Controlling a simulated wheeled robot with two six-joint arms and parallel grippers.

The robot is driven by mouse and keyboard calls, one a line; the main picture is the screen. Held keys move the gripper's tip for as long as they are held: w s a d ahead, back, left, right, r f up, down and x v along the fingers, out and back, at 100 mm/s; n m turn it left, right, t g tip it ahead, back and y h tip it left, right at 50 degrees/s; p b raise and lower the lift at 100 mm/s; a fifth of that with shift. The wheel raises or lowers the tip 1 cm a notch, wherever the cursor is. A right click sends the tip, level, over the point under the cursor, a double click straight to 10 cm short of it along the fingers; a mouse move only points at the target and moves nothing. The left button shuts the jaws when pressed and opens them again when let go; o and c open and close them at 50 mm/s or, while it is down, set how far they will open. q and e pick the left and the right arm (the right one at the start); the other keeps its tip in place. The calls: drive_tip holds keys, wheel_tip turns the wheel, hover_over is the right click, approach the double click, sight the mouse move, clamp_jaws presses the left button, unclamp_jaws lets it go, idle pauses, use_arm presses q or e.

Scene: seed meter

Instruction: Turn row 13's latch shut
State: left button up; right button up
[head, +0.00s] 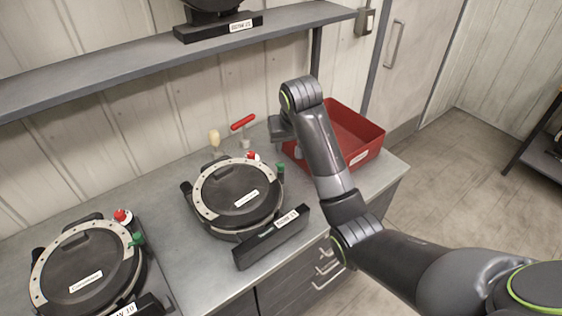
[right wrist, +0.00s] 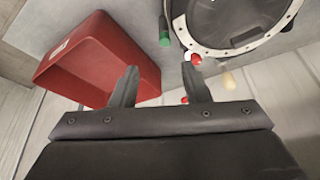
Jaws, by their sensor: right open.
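A round black seed meter (head: 238,197) with a pale dotted rim stands mid-bench; the row number on its front block (head: 286,217) is too small to read surely. A red-and-white knob (head: 253,156) and a green knob (head: 281,169) sit at its rim; I cannot tell which is the latch. In the right wrist view the meter (right wrist: 232,20) is at top right, with the green knob (right wrist: 164,36) and red-and-white knob (right wrist: 195,60). My right gripper (right wrist: 160,82) is open and empty, above the bench behind the meter, beside the tray. My left gripper is out of view.
A red tray (head: 370,150) stands at the bench's right end. A red-handled tool (head: 243,122) and a cream knob (head: 214,138) are behind the meter. Another meter (head: 85,270), labelled 10, stands at left. A shelf (head: 120,62) crosses the wall above.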

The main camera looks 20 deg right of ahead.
sight(281, 165)
drive_tip(key=p+x, duration=0.1)
drive_tip(key=x, duration=0.4)
drive_tip(key=w+p+x, duration=0.1)
drive_tip(key=x, duration=0.4)
drive_tip(key=p+x, duration=0.1)
drive_tip(key=x, duration=0.4)
drive_tip(key=shift+w+a, duration=0.25)
drive_tip(key=shift+w, duration=0.2)
drive_tip(key=shift+c, duration=0.3)
clamp_jaws()
